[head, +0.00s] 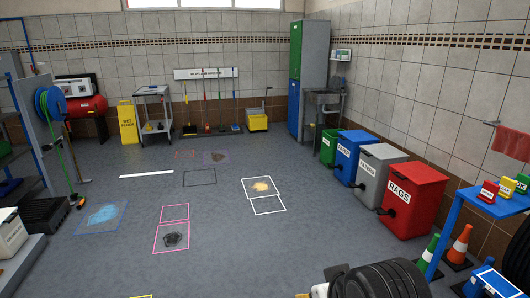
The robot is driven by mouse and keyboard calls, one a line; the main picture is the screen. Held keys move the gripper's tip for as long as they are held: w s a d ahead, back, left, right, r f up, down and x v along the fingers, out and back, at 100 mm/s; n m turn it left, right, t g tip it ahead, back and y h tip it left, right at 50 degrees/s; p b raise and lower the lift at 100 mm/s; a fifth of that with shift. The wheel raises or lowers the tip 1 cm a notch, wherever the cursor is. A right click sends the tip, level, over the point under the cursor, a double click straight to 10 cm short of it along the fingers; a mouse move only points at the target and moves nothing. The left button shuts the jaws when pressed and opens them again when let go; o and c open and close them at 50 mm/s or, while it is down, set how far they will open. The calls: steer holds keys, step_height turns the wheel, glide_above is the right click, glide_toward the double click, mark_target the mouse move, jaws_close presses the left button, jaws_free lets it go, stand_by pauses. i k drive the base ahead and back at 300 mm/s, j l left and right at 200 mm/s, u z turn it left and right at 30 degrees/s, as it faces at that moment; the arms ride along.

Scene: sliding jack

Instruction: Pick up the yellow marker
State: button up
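A small yellow block with a dark-lettered white label, which looks like the yellow marker (506,187), stands upright on the blue table (474,200) at the right edge. It is between a red block (488,192) on its left and a green block (522,184) on its right. The lettering is too small to read surely. My gripper cannot be made out in the head view, so its distance from the yellow marker does not show.
Red (415,200), grey (378,177) and blue (353,156) bins line the right wall. An orange cone (460,244) and a green cone (428,253) stand by the blue table. The middle floor is mostly open.

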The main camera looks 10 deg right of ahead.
mark_target(508, 186)
steer(key=i+z, duration=0.4)
steer(key=i, duration=0.15)
steer(key=i+z, duration=0.35)
steer(key=i, duration=0.2)
steer(key=i+j+z, duration=0.75)
steer(key=i, duration=0.25)
steer(key=i+z, duration=0.25)
steer(key=z, duration=0.2)
steer(key=i+j+z, duration=0.25)
steer(key=z, duration=0.2)
steer(key=i+j+z, duration=0.2)
steer(key=z, duration=0.25)
steer(key=i+j+z, duration=0.2)
steer(key=j+z, duration=0.25)
steer(key=i+j+z, duration=0.1)
steer(key=j+z, duration=0.15)
steer(key=z, duration=0.2)
steer(key=j+z, duration=0.45)
steer(key=i+j+z, duration=0.1)
steer(key=j+z, duration=0.6)
steer(key=j, duration=0.2)
steer(key=j+z, duration=0.4)
steer(key=k+j, duration=0.05)
